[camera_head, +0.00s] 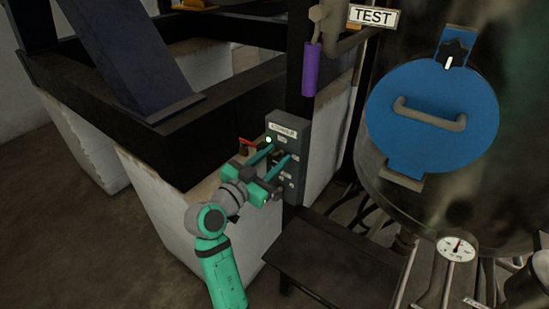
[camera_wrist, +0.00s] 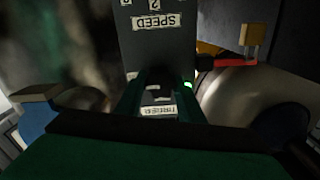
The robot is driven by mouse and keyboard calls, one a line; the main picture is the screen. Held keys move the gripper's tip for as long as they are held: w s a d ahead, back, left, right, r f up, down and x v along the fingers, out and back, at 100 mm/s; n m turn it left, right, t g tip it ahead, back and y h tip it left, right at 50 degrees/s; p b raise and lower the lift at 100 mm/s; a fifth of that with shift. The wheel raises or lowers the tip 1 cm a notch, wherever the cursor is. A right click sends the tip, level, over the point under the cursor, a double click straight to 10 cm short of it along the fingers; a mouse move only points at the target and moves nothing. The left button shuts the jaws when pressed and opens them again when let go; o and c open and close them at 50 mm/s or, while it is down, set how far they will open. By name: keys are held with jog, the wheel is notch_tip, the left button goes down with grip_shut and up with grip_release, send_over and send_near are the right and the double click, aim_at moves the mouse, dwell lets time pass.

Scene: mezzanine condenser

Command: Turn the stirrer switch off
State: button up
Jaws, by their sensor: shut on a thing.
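The stirrer control box (camera_head: 291,124) is a grey upright panel on a dark post in the head view. Its green lamp (camera_head: 268,139) is lit; the lamp also glows in the wrist view (camera_wrist: 187,84). My gripper (camera_head: 280,153) is at the front of the box, its two green fingers on either side of the stirrer switch. In the wrist view the fingers are closed around the dark switch (camera_wrist: 158,92), above an upside-down "STIRRER" label (camera_wrist: 158,111). The fingers hide much of the switch, and its exact setting cannot be told.
A red piece (camera_wrist: 235,62) with a brass padlock (camera_wrist: 252,36) sits beside the box. A "SPEED" label (camera_wrist: 158,20) is on the same panel. A blue round hatch (camera_head: 430,115) on the tank and a purple handle (camera_head: 310,70) are to the right. A dark step (camera_head: 325,265) lies below.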

jog(key=n, duration=0.4)
jog(key=shift+a, duration=0.1)
jog(key=n, duration=0.5)
jog(key=shift+w, duration=0.1)
jog(key=n, duration=0.4)
jog(key=shift+a, duration=0.1)
jog(key=shift+f+n, duration=0.15)
jog(key=shift+n, duration=2.05)
jog(key=o, duration=1.1)
jog(key=shift+c, duration=0.2)
